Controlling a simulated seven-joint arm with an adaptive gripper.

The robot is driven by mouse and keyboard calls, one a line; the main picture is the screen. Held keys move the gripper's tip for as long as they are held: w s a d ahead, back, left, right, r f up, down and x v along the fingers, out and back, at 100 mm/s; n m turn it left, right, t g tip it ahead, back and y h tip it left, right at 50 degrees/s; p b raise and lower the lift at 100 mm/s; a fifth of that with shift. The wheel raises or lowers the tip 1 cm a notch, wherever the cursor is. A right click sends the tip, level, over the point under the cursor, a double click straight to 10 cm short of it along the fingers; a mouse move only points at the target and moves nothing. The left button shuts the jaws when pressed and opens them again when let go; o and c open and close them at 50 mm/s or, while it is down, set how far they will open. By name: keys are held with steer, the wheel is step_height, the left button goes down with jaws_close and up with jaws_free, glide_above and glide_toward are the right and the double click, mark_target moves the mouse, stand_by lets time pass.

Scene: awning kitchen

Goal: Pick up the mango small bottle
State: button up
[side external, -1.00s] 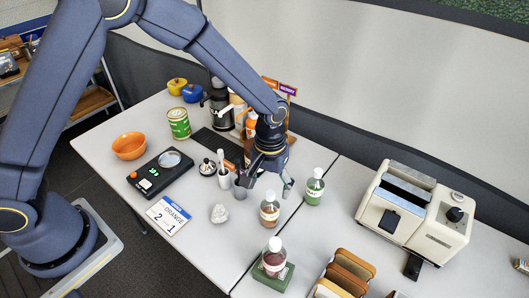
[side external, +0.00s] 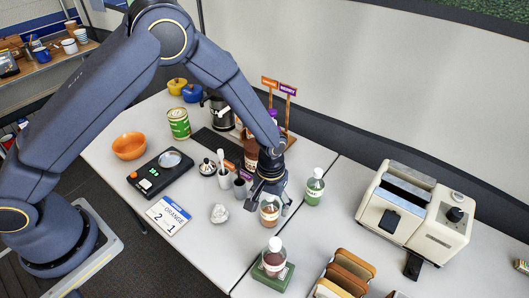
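Three small white-capped bottles stand on the table. One with an orange-brown label (side external: 269,213) stands in the middle; its cap is hidden by my gripper. One with a green label (side external: 314,190) stands just right of it. A third, with a reddish-brown label (side external: 273,262), stands on a green block (side external: 284,280) near the front. I cannot read which is mango. My gripper (side external: 269,203) points down over the middle bottle, its fingers spread on either side of the bottle's upper part. It looks open; whether a finger touches the bottle cannot be told.
A cream toaster (side external: 430,222) stands right.

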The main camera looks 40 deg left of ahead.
steer(key=c, duration=1.1)
steer(key=shift+r, duration=0.15)
